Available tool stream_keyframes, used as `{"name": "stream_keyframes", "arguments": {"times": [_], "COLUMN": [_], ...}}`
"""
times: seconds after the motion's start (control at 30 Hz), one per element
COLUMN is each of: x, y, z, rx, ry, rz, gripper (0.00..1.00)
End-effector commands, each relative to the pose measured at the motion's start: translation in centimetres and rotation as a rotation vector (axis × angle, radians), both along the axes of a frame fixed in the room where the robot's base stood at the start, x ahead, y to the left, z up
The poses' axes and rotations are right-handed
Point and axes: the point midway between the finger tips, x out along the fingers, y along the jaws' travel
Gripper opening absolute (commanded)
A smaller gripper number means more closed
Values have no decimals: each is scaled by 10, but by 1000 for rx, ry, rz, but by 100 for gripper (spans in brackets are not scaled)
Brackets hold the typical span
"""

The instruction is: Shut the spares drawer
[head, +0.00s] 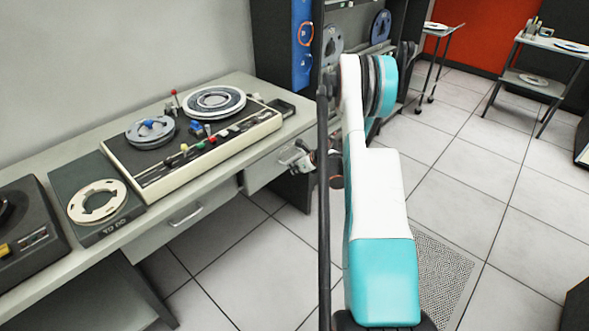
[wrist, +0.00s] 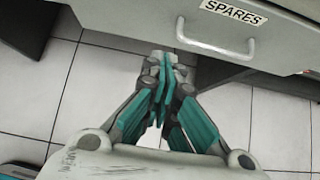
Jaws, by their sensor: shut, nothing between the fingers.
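The spares drawer (wrist: 285,38) fills the top of the wrist view, with a pale front, a SPARES label (wrist: 233,11) and a bar handle (wrist: 215,48). In the head view the drawer (head: 262,171) is under the right part of the desk. How far it stands out is hard to tell. My gripper (wrist: 164,62) is shut and empty, its fingertips by the drawer front's lower left, just left of the handle. I cannot tell whether they touch it. In the head view my gripper (head: 303,158) shows partly in front of the drawer, beside my arm.
The desk (head: 75,155) carries a tape machine (head: 195,140) with reels and a grey box (head: 95,200) with a ring. Another drawer (head: 185,215) is to the left. A dark cabinet (head: 268,40) stands behind. The tiled floor (head: 245,255) in front is clear.

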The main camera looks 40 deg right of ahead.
Motion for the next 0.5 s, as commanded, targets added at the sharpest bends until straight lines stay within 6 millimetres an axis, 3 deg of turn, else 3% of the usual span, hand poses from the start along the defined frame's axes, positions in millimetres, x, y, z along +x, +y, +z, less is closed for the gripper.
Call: {"name": "stream_keyframes", "arguments": {"times": [0.23,0.5], "x": [35,68], "y": [3,6], "z": [-38,-36], "rx": [-1,0], "ry": [1,1], "rz": [1,1], "gripper": [0,0]}}
